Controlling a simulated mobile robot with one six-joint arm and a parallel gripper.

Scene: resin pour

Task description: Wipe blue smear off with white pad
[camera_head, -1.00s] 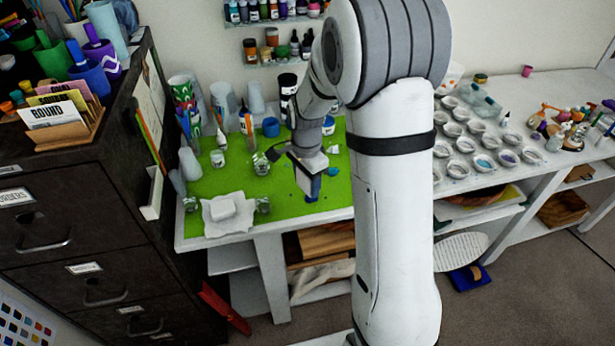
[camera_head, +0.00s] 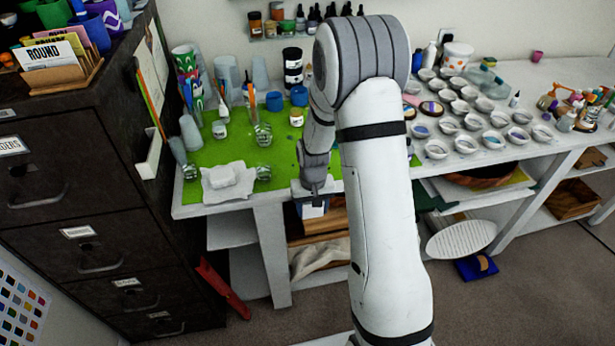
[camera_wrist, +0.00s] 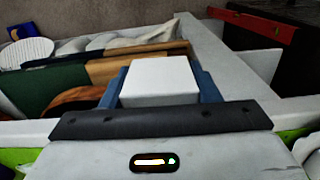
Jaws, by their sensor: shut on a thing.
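My gripper (camera_head: 313,211) is at the front edge of the white table, beyond the green mat (camera_head: 230,150). In the wrist view, its blue fingers (camera_wrist: 160,82) are shut on a white block-like pad (camera_wrist: 160,76). The pad's underside is hidden. In the head view, the pad shows only as a small pale patch. I cannot make out a blue smear on the mat; my arm hides part of it.
Small glass jars (camera_head: 264,135), bottles and cups stand on the mat. Shelves lie below the table edge. White dishes (camera_head: 467,144) fill the right side.

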